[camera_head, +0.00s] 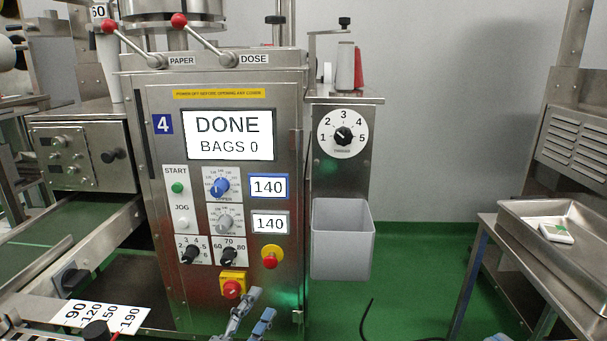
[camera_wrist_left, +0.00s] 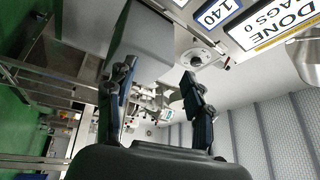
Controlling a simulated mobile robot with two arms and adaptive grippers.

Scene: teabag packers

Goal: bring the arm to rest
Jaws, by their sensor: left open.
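My left gripper (camera_head: 248,316) shows at the bottom of the head view, in front of the lower part of the packing machine (camera_head: 230,90). Its two fingers are apart with nothing between them. In the left wrist view the open fingers (camera_wrist_left: 158,95) frame empty space, with the grey bin and the machine's side beyond. The machine's screen (camera_head: 228,135) reads DONE, BAGS 0. My right gripper is in neither view.
A grey bin (camera_head: 342,240) hangs right of the machine under a numbered dial (camera_head: 343,134). A steel table with a tray (camera_head: 520,225) holding a small white item (camera_head: 556,233) stands at right. Green floor (camera_head: 410,290) between is mostly clear. A conveyor (camera_head: 60,245) lies at left.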

